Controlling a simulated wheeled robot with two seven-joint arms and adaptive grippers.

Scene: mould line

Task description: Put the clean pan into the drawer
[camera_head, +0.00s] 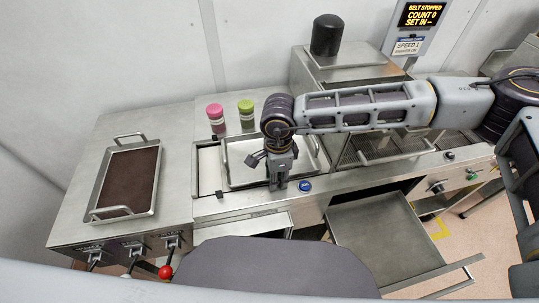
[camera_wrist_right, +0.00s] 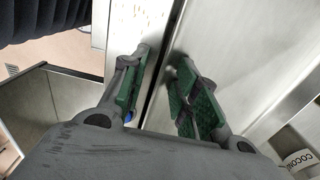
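An empty, shiny metal pan (camera_head: 238,150) lies on the line in the middle of the head view, partly hidden behind my right gripper. My right gripper (camera_head: 277,186) points down at the pan's front side. In the right wrist view its green-padded fingers (camera_wrist_right: 160,72) stand apart, with a metal edge visible between them. I cannot tell whether they touch the pan. A metal drawer (camera_head: 385,235) stands pulled out below the line, to the right, and looks empty. My left gripper is not in view.
A pan with brown content (camera_head: 128,178) sits on the left counter. A pink-lidded jar (camera_head: 216,118) and a green-lidded jar (camera_head: 246,113) stand behind the line. Levers with knobs (camera_head: 165,271) stick out at the left front. A black cylinder (camera_head: 326,35) stands at the back.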

